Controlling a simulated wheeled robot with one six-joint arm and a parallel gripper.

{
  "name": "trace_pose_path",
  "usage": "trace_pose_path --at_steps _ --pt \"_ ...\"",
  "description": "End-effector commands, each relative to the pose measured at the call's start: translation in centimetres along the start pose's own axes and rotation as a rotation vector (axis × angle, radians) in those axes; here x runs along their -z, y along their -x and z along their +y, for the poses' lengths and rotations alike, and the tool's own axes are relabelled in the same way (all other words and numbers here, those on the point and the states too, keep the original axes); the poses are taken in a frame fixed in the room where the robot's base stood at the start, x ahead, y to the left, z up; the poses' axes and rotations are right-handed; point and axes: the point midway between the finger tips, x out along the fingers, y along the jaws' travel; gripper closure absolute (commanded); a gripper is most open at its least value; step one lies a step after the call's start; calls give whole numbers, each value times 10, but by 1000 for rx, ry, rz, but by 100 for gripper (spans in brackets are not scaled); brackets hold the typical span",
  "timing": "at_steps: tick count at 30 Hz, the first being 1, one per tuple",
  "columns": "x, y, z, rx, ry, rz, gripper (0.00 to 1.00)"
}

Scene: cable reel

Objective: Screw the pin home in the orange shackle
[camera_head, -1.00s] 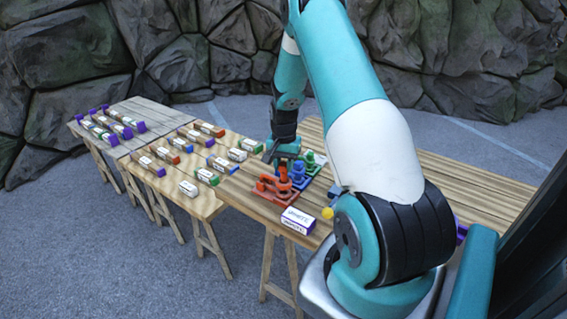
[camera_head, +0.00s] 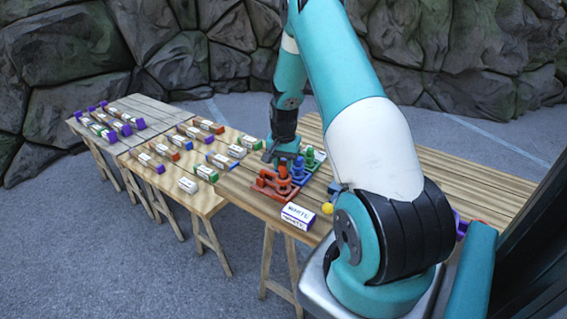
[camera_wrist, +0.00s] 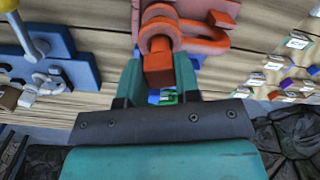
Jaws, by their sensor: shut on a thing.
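The orange shackle (camera_wrist: 205,38) lies at the top of the wrist view, with a round eye and a curved bow to the right. The pin's square orange head (camera_wrist: 158,70) sticks out below the eye. My gripper (camera_wrist: 158,77) has a teal finger on either side of this head and is shut on it. How deep the pin sits in the shackle is hidden. In the head view my gripper (camera_head: 285,161) points down at the orange shackle's base (camera_head: 268,187) near the table's left end, and mostly hides the pin.
A blue fixture (camera_head: 301,174) and a green one (camera_head: 314,158) stand close behind the orange one. The wooden table's right part (camera_head: 470,190) is clear.

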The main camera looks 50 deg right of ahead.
Motion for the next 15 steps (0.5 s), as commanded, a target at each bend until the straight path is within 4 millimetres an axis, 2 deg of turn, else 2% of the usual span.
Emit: trace_pose_path --at_steps 15 --pt "-1 -5 0 1 0 1 98"
